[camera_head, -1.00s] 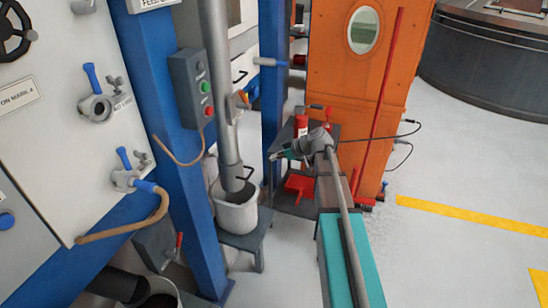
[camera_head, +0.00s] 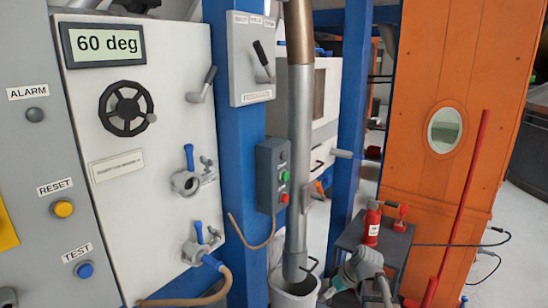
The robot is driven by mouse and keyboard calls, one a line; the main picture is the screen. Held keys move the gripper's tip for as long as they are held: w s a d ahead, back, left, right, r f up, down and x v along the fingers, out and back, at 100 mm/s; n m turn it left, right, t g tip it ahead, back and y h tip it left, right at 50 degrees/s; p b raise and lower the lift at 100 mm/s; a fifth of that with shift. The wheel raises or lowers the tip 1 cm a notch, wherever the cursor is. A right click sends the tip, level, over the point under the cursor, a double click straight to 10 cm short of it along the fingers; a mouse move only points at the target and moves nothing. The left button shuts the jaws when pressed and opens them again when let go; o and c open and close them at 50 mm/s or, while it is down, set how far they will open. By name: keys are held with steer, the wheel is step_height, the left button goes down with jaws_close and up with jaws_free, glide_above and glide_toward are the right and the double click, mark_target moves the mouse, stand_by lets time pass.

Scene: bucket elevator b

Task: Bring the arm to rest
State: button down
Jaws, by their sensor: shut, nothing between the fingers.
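My arm (camera_head: 368,264) shows at the bottom of the head view, right of centre, its grey links partly cut off by the lower edge. My gripper (camera_head: 332,289) is at its left end, small and shut with nothing held. It appears beside the right rim of a whitish bucket (camera_head: 283,292) under a grey pipe; I cannot tell whether it touches the bucket. The rest of the arm is out of frame below.
A dark table (camera_head: 392,243) with a red extinguisher (camera_head: 371,224) stands behind the arm. A blue post (camera_head: 349,110) and an orange housing (camera_head: 432,65) rise nearby. A control box (camera_head: 272,176) and a white panel (camera_head: 140,200) are left.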

steer(key=s+f+m+g+h, duration=0.2)
steer(key=s+m+h, duration=0.35)
steer(key=s, duration=0.65)
step_height(320, 180, up, 15)
steer(key=p, duration=1.4)
steer(key=shift+a+f+p, duration=0.2)
steer(key=shift+a+p, duration=0.1)
steer(key=shift+p, duration=0.05)
